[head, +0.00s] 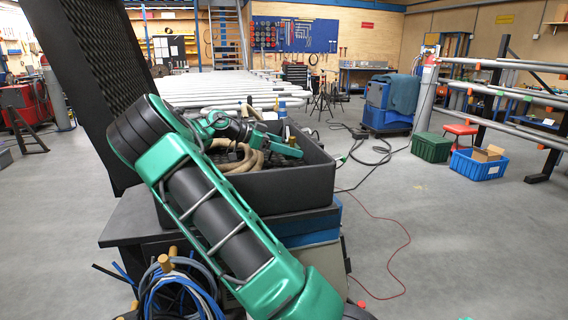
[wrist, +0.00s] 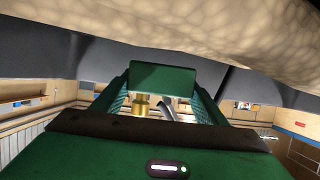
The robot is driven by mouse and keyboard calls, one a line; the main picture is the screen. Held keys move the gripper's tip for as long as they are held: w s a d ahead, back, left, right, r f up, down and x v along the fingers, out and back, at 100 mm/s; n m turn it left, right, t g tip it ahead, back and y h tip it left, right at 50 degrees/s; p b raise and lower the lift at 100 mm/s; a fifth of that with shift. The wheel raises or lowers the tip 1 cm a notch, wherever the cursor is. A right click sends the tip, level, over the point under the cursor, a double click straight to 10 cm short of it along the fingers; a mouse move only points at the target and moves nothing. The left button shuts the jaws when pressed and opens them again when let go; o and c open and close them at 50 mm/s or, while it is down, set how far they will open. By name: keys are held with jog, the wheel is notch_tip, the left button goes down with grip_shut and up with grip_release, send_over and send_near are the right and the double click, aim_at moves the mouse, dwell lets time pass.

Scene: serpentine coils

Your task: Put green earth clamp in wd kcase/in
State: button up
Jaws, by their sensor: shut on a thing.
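The black case (head: 270,203) stands open on a dark-topped cabinet in the head view, with its foam-lined lid (head: 80,70) raised at the left. My green arm crosses in front and hides part of the case. My gripper (head: 286,147) is over the right part of the case opening. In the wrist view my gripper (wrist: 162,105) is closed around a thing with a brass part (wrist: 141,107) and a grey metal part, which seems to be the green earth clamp. Most of the clamp is hidden, and I cannot tell whether it touches the case.
Tan hose (head: 247,162) lies coiled in the case beside my gripper, and it looms close at the top of the wrist view. Blue cable coils (head: 170,285) hang at the cabinet's front.

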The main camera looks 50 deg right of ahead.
aim_at(289, 159)
jog(key=shift+f, duration=2.25)
jog(key=o, duration=1.7)
jog(key=shift+o, duration=0.2)
jog(key=shift+a, duration=0.1)
jog(key=v, duration=0.7)
jog(key=shift+w+a+r, duration=0.1)
jog(key=shift+w+a, duration=0.05)
jog(key=shift+a, duration=0.05)
